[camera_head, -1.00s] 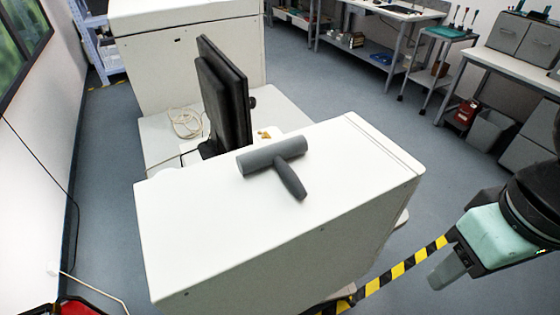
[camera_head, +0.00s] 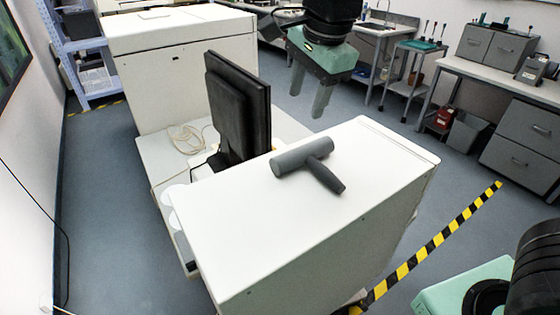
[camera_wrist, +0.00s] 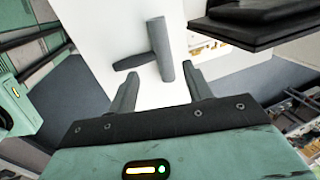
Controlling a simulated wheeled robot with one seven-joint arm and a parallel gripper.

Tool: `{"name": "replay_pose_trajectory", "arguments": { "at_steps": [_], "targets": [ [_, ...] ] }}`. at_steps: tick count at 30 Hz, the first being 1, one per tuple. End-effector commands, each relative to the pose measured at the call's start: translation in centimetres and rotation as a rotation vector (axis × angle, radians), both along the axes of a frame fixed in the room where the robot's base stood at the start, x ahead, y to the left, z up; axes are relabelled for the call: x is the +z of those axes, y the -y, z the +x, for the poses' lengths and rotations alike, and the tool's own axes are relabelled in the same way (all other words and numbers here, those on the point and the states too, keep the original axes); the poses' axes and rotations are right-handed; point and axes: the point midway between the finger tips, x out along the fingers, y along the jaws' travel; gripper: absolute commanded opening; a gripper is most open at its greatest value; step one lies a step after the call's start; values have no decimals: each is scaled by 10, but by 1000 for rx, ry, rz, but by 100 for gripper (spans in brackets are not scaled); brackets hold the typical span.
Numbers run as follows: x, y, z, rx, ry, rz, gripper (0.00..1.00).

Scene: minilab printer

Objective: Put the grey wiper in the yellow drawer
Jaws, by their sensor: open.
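The grey wiper (camera_head: 308,162) is T-shaped and lies on the white top of the printer cabinet (camera_head: 270,215), its handle pointing toward the lower right in the head view. My gripper (camera_head: 309,100) is above and beyond the wiper in the head view, fingers pointing down, open and empty. In the wrist view the wiper (camera_wrist: 155,52) lies beyond the two spread fingertips (camera_wrist: 165,78), apart from them. No yellow drawer can be made out in these frames.
A black monitor (camera_head: 240,105) stands close to the wiper on its left. A larger white machine (camera_head: 185,60) is behind it. Grey drawer units (camera_head: 525,140) and a bench stand at the right. Open floor with a yellow-black stripe (camera_head: 435,240) lies right of the cabinet.

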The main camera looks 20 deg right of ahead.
Motion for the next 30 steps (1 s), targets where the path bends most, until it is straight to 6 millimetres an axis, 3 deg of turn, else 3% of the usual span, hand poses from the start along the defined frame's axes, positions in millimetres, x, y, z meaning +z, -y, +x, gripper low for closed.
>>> {"name": "replay_pose_trajectory", "arguments": {
  "at_steps": [15, 30],
  "targets": [
    [-95, -8, 23, 0, -6, -3, 50],
    [-137, -14, 33, 1, -7, -2, 50]
  ]
}}
